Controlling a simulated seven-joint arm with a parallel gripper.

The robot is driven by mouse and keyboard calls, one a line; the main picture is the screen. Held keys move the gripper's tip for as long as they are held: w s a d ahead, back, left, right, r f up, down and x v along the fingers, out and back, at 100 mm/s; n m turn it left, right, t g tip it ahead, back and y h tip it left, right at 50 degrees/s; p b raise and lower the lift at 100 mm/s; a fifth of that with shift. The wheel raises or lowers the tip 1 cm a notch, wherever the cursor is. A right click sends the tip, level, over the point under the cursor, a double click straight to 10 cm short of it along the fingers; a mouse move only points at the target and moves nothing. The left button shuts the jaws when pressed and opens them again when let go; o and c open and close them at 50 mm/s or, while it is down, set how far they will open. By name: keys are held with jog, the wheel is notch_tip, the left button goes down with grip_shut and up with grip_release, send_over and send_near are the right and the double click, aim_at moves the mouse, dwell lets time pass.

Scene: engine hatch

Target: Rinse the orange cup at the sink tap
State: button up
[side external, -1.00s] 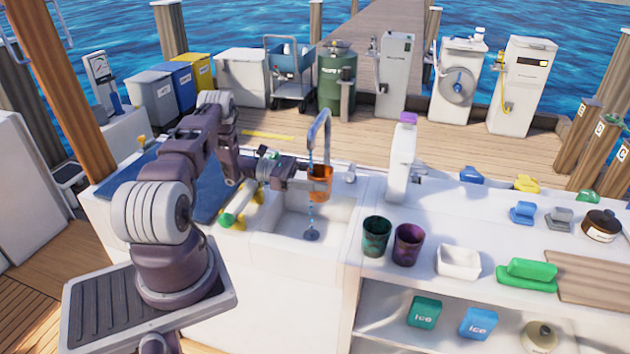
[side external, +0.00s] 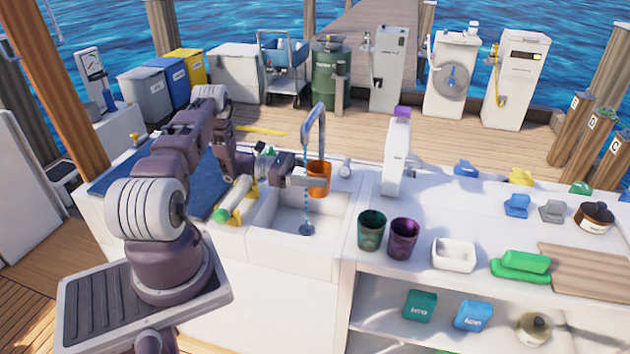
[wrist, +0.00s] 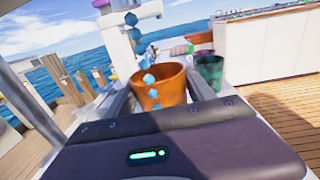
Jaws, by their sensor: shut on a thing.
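The orange cup (side external: 319,180) is held upright over the white sink basin (side external: 285,207), just behind the falling water. My gripper (side external: 308,178) is shut on the cup, reaching in from the left. In the wrist view the cup (wrist: 158,84) sits between the gripper's fingers. The tall grey tap (side external: 314,125) arches over the sink. Blue drops of water (side external: 306,205) fall from it to the drain. In the wrist view the drops (wrist: 150,78) pass in front of the cup. I cannot tell whether any water enters it.
A teal cup (side external: 371,230) and a purple cup (side external: 403,238) stand on the counter right of the sink. A white dispenser with a purple top (side external: 397,155) stands behind them. A green-and-white bottle (side external: 234,198) lies left of the sink.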

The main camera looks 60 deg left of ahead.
jog(key=shift+s+a, duration=0.25)
jog(key=shift+a, duration=0.3)
jog(key=s+d, duration=0.3)
jog(key=s, duration=0.4)
jog(key=shift+d, duration=0.4)
jog(key=shift+s, duration=0.1)
dwell(0.9)
jog(key=s+d+r, duration=0.2)
jog(key=s+r, duration=0.2)
jog(key=shift+s+d, duration=0.15)
jog(key=shift+d, duration=0.05)
dwell(0.4)
